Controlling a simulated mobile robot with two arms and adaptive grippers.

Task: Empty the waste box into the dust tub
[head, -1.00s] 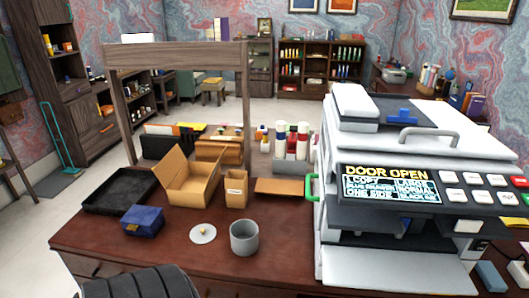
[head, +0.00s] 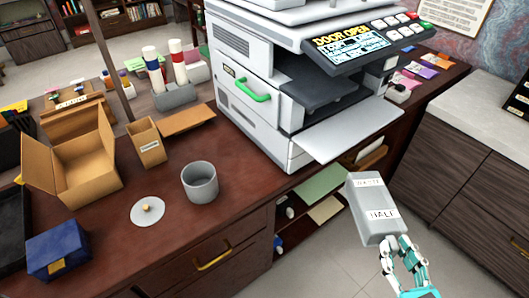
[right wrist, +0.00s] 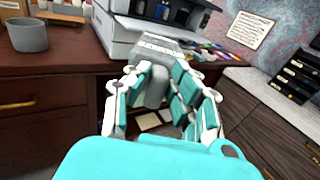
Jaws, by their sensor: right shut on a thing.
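The waste box (head: 375,208) is a light grey box with labels whose legible words are "WASTE" and "HALF". My right gripper (head: 398,245) is shut on its lower end and holds it in the air in front of the desk, right of the dust tub. In the right wrist view the waste box (right wrist: 160,50) shows beyond the fingers, partly hidden by them. The dust tub, taken to be the grey open cylinder (head: 199,183), stands upright on the desk. A white round lid (head: 147,211) with a small knob lies beside it. My left gripper is out of view.
A white copier (head: 255,115) showing "DOOR OPEN" stands on the desk behind, with a panel (head: 345,128) sticking out. A cardboard box (head: 75,165), a small carton (head: 147,143) and a blue box (head: 60,247) stand left. Cabinets (head: 470,160) are at right.

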